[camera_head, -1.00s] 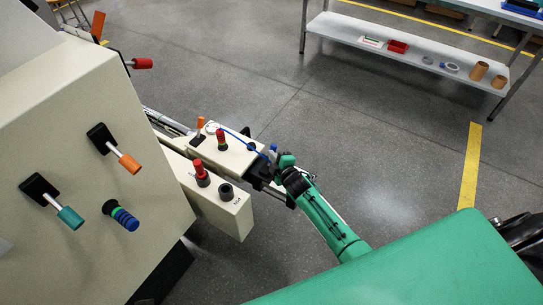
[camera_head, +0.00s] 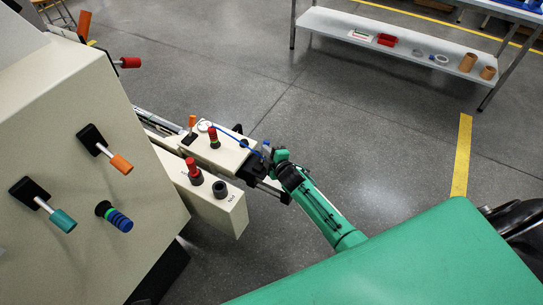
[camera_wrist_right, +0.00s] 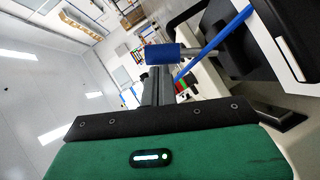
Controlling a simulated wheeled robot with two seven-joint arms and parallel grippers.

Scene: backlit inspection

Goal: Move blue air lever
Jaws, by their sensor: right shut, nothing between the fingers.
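The blue air lever (camera_head: 265,147) is a small blue handle at the right end of the beige machine arm, beside a blue hose. In the right wrist view the blue handle (camera_wrist_right: 162,53) lies across the top of my fingers, on a grey metal shaft. My right gripper (camera_head: 272,157) is at this handle, at the end of my green arm. In the wrist view its dark fingers (camera_wrist_right: 157,84) are shut and empty, with their tips close under the handle. I cannot tell whether they touch it. My left gripper is not in view.
The beige panel (camera_head: 75,170) at left carries orange, teal and blue-ringed controls. A red knob (camera_head: 193,168) and a black knob (camera_head: 220,189) stand on the lower beige block. A shelf table (camera_head: 400,48) is at the back. The grey floor between is clear.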

